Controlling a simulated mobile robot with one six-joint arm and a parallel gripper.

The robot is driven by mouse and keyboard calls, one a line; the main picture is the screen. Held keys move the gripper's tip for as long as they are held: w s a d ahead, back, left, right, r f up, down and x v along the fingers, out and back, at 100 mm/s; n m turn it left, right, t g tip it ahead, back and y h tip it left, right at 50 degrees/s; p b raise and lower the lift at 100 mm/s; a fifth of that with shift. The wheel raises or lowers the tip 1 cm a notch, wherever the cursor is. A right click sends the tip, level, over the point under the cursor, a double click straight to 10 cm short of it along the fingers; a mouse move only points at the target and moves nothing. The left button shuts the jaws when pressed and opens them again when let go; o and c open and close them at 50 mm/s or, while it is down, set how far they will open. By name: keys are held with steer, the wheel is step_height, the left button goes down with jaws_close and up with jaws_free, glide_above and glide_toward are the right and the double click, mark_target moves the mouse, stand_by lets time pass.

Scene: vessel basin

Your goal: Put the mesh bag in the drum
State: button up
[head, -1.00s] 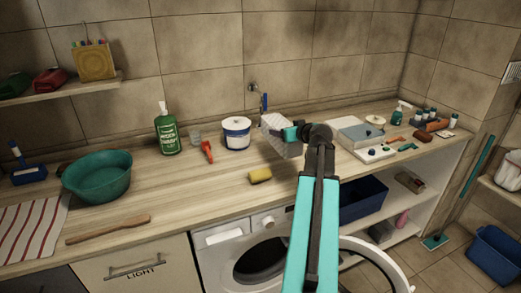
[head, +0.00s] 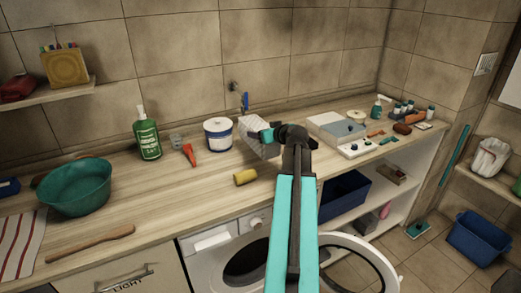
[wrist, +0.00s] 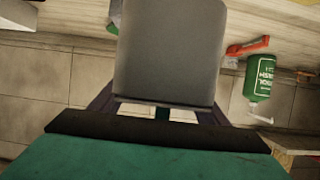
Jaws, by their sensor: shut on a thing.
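My gripper (head: 264,135) is above the counter in the head view, shut on a pale grey, box-shaped thing that I take for the mesh bag (head: 258,149). In the wrist view the bag (wrist: 170,55) fills the upper middle as a plain grey block, and it hides most of the fingers. The drum (head: 246,264) is the dark round opening in the white washing machine under the counter. It is below my gripper and partly hidden by my arm. The machine's round door (head: 386,268) stands open to the right.
A yellow sponge (head: 245,177), white-and-blue tub (head: 219,135), red-orange tool (head: 190,154) and green bottle (head: 148,136) are on the counter (head: 150,190). A teal basin (head: 75,187) is at left. A dark blue bin (head: 345,193) sits on the shelf under the counter.

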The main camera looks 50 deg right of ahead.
mark_target(274, 151)
steer(key=shift+f+p, duration=0.4)
steer(key=shift+f, duration=1.6)
steer(key=shift+f+p, duration=0.6)
steer(key=shift+f, duration=1.5)
steer(key=shift+f, duration=0.15)
steer(key=o, duration=1.1)
steer(key=shift+o, duration=0.2)
steer(key=shift+r, duration=0.2)
steer(key=b+v, duration=0.3)
steer(key=v, duration=0.6)
steer(key=shift+f, duration=0.15)
steer(key=shift+s+b, duration=0.2)
steer(key=shift+b, duration=0.45)
steer(key=b, duration=0.4)
steer(key=shift+s+a+r, duration=0.1)
steer(key=shift+s+r, duration=0.2)
steer(key=shift+s, duration=0.05)
